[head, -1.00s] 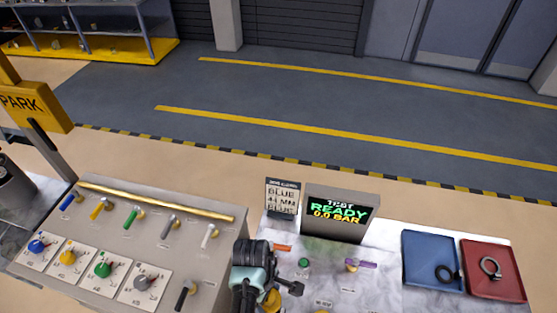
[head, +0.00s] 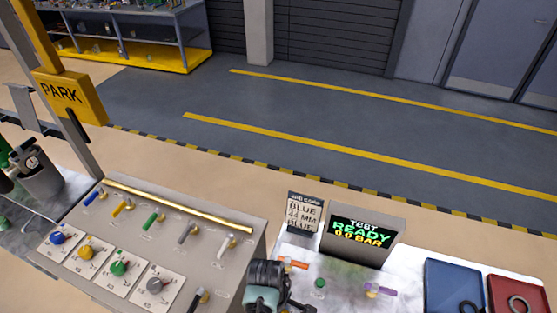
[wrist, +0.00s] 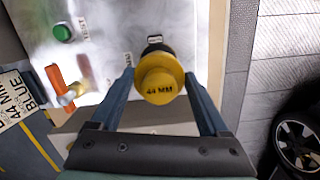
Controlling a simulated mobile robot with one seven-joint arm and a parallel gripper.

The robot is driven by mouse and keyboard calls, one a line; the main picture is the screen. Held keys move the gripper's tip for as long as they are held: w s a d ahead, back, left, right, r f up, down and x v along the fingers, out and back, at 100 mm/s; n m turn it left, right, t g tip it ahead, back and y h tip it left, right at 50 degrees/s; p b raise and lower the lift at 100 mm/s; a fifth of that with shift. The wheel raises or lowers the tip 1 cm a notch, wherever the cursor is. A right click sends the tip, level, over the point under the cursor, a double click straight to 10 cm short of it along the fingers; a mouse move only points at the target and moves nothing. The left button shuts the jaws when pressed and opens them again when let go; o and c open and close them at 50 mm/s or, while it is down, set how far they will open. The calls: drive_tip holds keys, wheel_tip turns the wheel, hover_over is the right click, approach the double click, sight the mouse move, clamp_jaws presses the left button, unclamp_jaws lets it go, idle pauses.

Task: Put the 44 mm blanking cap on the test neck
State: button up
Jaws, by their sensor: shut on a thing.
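In the wrist view a yellow cap (wrist: 160,88) marked 44 MM sits between the fingers of my gripper (wrist: 159,76), which is shut on it. A black round part (wrist: 155,46) shows just behind the cap, above the pale bench; it may be the test neck. I cannot tell whether the cap touches it or is seated on it. In the head view the wrist is at the bottom edge and the cap and fingertips are out of sight.
The test display (head: 361,238) reads READY, 0.0 BAR. A green button (wrist: 62,32) and an orange-handled valve (wrist: 56,78) are near. Blue (head: 452,276) and red (head: 500,283) trays hold rings.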

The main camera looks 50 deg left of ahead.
drive_tip(key=shift+f+b, duration=0.7)
drive_tip(key=shift+f, duration=0.65)
drive_tip(key=shift+p, duration=0.55)
idle(0.6)
drive_tip(key=shift+f+b, duration=1.1)
drive_tip(key=shift+f, duration=0.25)
drive_tip(key=o, duration=1.2)
drive_tip(key=r, duration=0.4)
drive_tip(key=a+r+b, duration=0.1)
drive_tip(key=r, duration=0.3)
drive_tip(key=r+b, duration=0.1)
drive_tip(key=r, duration=0.4)
drive_tip(key=shift+s+a, duration=0.2)
drive_tip(key=shift+a, duration=0.1)
